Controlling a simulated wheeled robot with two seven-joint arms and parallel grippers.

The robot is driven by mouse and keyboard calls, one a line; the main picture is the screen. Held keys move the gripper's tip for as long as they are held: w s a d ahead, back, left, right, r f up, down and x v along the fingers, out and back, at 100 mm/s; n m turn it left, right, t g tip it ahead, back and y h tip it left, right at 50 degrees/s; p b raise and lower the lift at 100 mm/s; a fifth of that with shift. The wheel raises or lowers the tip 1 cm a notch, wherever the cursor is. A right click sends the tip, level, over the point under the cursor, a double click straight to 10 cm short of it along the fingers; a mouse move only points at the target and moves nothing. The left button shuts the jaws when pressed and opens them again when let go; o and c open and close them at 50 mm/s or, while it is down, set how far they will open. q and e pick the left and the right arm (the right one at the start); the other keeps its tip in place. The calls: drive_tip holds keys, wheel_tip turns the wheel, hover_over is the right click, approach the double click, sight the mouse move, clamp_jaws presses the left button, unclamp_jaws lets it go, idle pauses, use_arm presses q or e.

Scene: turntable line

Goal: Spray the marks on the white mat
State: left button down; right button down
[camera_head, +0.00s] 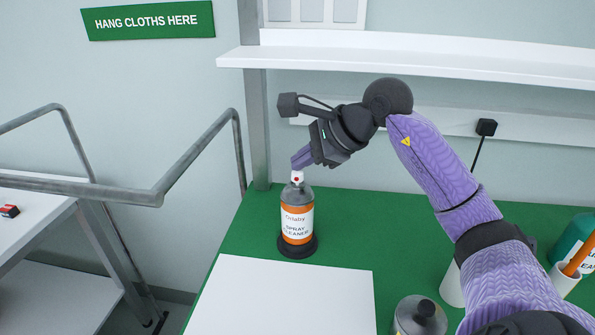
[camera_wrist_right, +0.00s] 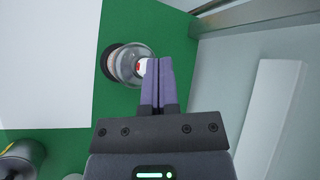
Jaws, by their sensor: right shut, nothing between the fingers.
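The spray cleaner can (camera_head: 297,222) stands upright on a black round base on the green table, with an orange and white label and a white nozzle with a red spot. My right gripper (camera_head: 299,160) is shut and empty, its purple fingers pointing down at the nozzle. Whether they touch it I cannot tell. In the right wrist view, the shut fingertips (camera_wrist_right: 158,63) partly cover the can (camera_wrist_right: 130,66). The white mat (camera_head: 285,300) lies in front of the can and also shows in the wrist view (camera_wrist_right: 45,60). No marks show on its visible part. My left gripper is out of view.
A dark-capped grey container (camera_head: 420,316) stands right of the mat. A green bottle (camera_head: 572,240) and a white cup (camera_head: 563,280) with an orange item are at the far right. A white shelf (camera_head: 420,58) runs along the wall. A metal rail (camera_head: 190,155) is at left.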

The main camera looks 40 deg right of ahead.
sight(302, 173)
drive_tip(key=shift+f, duration=0.15)
drive_tip(key=shift+r+p, duration=0.35)
drive_tip(key=shift+r, duration=0.35)
wheel_tip(302, 173, up, 6)
drive_tip(key=p, duration=0.5)
drive_tip(key=shift+r, duration=0.1)
idle(0.3)
drive_tip(key=shift+s+f, duration=0.1)
drive_tip(key=shift+f, duration=0.1)
